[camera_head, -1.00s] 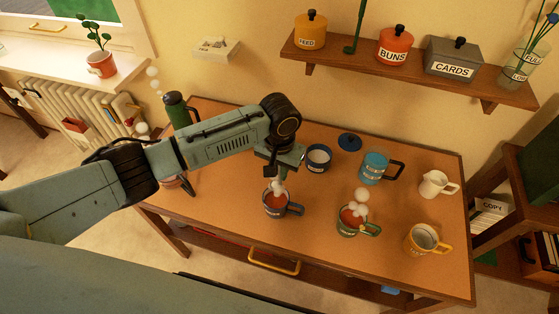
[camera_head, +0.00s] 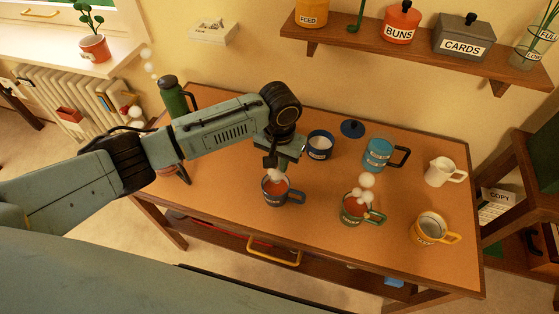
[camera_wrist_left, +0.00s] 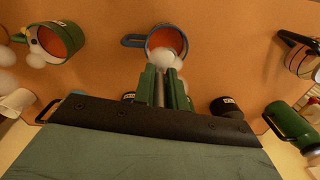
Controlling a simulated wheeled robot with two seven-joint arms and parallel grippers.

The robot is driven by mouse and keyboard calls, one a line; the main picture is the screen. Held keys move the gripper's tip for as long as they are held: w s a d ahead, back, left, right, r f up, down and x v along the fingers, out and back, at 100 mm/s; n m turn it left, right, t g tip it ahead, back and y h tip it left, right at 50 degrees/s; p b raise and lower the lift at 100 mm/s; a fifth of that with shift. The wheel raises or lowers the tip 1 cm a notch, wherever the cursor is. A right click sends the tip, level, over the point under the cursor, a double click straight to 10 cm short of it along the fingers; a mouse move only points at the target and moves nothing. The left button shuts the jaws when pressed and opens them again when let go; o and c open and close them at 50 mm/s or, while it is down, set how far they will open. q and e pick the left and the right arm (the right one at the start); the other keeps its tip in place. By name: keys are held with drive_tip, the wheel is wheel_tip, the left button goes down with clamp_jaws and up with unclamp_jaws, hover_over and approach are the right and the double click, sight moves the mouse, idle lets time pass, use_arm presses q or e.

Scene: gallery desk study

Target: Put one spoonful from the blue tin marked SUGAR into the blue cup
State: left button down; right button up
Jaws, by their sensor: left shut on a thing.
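The dark blue cup (camera_head: 270,196), holding a red-brown drink, stands near the table's front, its handle to the right. It also shows in the wrist view (camera_wrist_left: 150,53). My left gripper (camera_head: 270,162) is over its far side, pointing down. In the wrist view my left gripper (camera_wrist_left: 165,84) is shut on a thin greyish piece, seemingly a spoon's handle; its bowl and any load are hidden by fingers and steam. The open blue tin (camera_head: 320,152) stands behind the cup to the right; its label is too small to read. A blue lid (camera_head: 352,128) lies behind it.
A green cup (camera_head: 352,214) with drink, a light blue mug (camera_head: 377,160), a white jug (camera_head: 438,173) and a yellow cup (camera_head: 428,232) stand to the right. A green flask (camera_head: 172,96) is at the back left. Another dark tin (camera_wrist_left: 228,108) shows in the wrist view.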

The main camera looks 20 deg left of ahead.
use_arm(q)
drive_tip(key=s+t+p, duration=0.1)
drive_tip(key=p, duration=0.1)
drive_tip(key=s+t+p, duration=0.1)
drive_tip(key=t+p, duration=0.1)
drive_tip(key=shift+s+f, duration=0.15)
drive_tip(key=shift+f, duration=0.05)
drive_tip(key=s+t, duration=0.1)
drive_tip(key=s+f+t+p, duration=0.1)
drive_tip(key=t, duration=0.1)
idle(0.5)
